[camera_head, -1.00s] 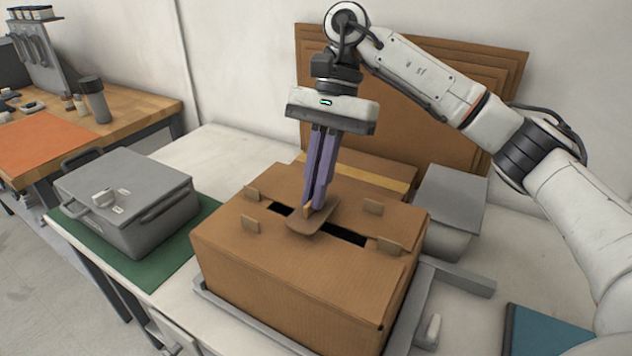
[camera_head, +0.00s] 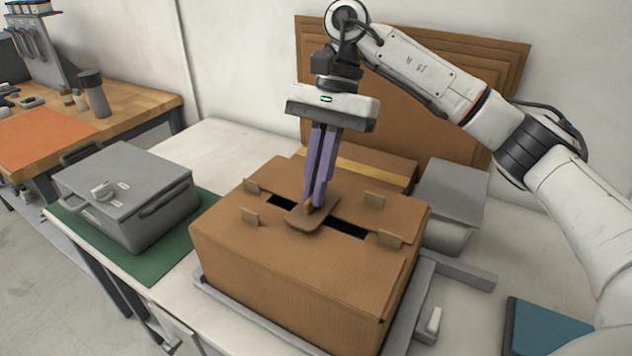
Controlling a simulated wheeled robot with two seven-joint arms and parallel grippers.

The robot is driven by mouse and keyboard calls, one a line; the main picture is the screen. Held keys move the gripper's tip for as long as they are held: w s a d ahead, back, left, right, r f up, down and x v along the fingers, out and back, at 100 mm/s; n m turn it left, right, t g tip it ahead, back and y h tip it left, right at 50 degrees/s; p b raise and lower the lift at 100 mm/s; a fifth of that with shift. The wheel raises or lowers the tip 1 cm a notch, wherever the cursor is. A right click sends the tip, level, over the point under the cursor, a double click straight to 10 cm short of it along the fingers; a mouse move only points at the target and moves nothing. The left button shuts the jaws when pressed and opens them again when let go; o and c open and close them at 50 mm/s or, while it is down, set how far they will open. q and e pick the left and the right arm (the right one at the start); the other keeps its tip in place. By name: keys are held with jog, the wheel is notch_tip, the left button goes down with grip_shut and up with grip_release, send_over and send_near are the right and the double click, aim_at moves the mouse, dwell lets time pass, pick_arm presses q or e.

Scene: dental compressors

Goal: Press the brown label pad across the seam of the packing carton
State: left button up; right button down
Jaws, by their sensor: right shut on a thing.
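The packing carton (camera_head: 285,285) stands on the bench with a dark open seam (camera_head: 348,229) running across its top. The fingertips partly hide the pad's far side. My left gripper is not in view.
A grey metal case (camera_head: 125,200) sits on a green mat (camera_head: 190,245) at the left. A grey box (camera_head: 449,200) stands behind the carton's right side. A grey frame (camera_head: 235,310) borders the carton's base. Flat cardboard sheets (camera_head: 480,65) lean on the wall. A teal item (camera_head: 545,330) lies at front right.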

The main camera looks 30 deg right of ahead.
jog(key=shift+f+b, duration=0.4)
jog(key=shift+f, duration=0.35)
dwell(1.1)
jog(key=c, duration=1.9)
grip_release()
jog(key=shift+o, duration=0.2)
jog(key=shift+r, duration=0.1)
jog(key=p+v, duration=0.2)
jog(key=v, duration=0.8)
jog(key=shift+p, duration=0.35)
jog(key=shift+r, duration=0.1)
